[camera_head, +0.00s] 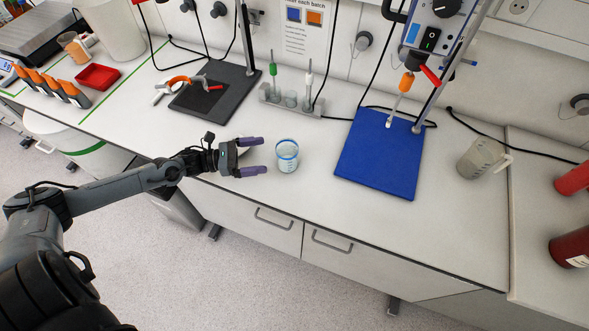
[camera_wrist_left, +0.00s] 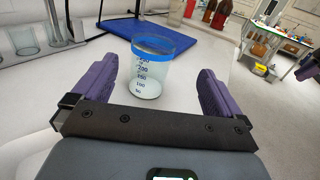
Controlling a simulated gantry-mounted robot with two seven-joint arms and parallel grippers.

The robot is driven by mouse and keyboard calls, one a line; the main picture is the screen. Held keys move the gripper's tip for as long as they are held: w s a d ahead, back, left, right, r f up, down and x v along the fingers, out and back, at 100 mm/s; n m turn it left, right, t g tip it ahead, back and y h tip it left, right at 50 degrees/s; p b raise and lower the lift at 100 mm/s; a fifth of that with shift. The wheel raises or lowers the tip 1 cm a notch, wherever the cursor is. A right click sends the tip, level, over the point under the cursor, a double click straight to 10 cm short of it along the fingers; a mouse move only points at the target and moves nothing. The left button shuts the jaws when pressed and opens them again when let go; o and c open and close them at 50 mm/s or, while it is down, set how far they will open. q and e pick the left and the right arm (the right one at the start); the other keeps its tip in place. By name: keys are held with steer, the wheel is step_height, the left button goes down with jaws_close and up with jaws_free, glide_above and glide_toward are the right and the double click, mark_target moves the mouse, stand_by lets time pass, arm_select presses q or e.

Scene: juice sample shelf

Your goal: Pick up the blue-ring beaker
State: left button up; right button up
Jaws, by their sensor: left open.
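The blue-ring beaker (camera_head: 287,156) is a small clear beaker with a blue band around its rim. It stands upright on the white bench near the front edge. My left gripper (camera_head: 264,156) is open, with its two purple fingers pointing at the beaker from the left, just short of it. In the left wrist view the beaker (camera_wrist_left: 149,80) shows between and beyond the open fingers (camera_wrist_left: 155,85), with volume marks on its side. Nothing is held. A purple tip at the right edge of the left wrist view looks like part of my right gripper (camera_wrist_left: 308,68).
A blue mat (camera_head: 378,160) under a stand lies right of the beaker. A jug (camera_head: 481,158) stands farther right. A grey holder (camera_head: 291,100) with electrodes is behind the beaker, and a black stand base (camera_head: 214,95) is back left. The bench around the beaker is clear.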

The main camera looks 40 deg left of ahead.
mark_target(292, 148)
arm_select(q)
steer(key=shift+w+a+f, duration=0.25)
steer(key=shift+w, duration=0.05)
steer(key=shift+w+b, duration=0.15)
steer(key=shift+b, duration=0.25)
steer(key=x, duration=0.4)
steer(key=shift+w+d+r, duration=0.1)
steer(key=shift+w+d, duration=0.05)
steer(key=shift+d, duration=0.05)
steer(key=shift+x, duration=3.15)
steer(key=c, duration=1.2)
steer(key=shift+c, duration=0.3)
steer(key=shift+r, duration=0.2)
